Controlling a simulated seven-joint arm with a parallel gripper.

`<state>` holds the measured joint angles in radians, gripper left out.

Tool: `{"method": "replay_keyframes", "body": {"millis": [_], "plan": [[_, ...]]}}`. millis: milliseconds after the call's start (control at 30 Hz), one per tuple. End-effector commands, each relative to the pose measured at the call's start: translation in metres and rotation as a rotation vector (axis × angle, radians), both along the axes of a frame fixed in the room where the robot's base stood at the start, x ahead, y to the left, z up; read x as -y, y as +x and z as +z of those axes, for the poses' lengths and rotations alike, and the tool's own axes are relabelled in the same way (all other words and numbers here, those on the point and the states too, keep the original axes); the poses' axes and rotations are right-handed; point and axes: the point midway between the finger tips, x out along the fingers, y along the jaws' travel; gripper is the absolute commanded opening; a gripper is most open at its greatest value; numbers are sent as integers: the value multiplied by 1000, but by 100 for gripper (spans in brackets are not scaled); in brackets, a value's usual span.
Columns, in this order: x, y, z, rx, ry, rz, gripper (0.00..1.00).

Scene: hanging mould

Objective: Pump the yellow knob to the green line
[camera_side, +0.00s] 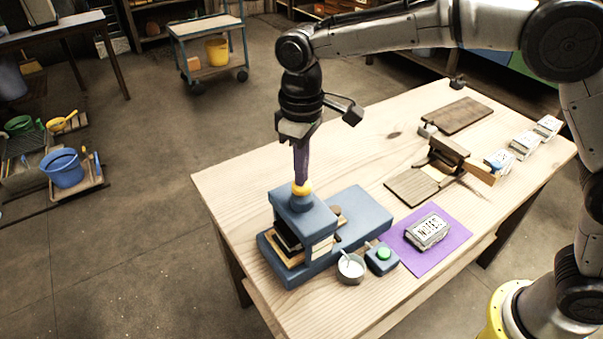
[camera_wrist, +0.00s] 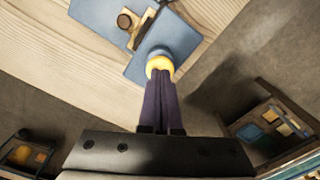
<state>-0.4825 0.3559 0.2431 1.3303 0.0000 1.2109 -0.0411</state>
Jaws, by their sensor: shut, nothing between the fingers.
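The yellow knob (camera_side: 301,188) sits on top of the blue press (camera_side: 318,222) at the left end of the table. My gripper (camera_side: 301,178) is shut and points down, with its fingertips at the top of the knob. In the wrist view the closed fingers (camera_wrist: 160,76) meet the yellow knob (camera_wrist: 159,63) and partly cover it; I cannot tell whether they press on it. Nothing is between the fingers. I cannot make out a green line in either view. A green button (camera_side: 383,253) is on a small blue box beside the press.
A small bowl (camera_side: 351,267) stands in front of the press. A purple mat (camera_side: 460,225) with a labelled block (camera_side: 427,231) lies to the right. Wooden boards (camera_side: 457,115) and several white blocks are farther back. The table's left edge is close to the press.

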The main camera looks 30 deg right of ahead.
Motion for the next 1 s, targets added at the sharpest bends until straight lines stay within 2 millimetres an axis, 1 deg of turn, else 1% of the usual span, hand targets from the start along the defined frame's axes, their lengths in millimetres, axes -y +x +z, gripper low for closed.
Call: {"method": "replay_keyframes", "body": {"millis": [100,233,367,633,1000], "plan": [[0,-1,-6,-3,-2,0,0],[0,0,-5,-3,-2,0,0],[0,0,0,-3,-1,0,0],[0,0,16,-3,-1,0,0],[0,0,21,-1,0,0,0]]}}
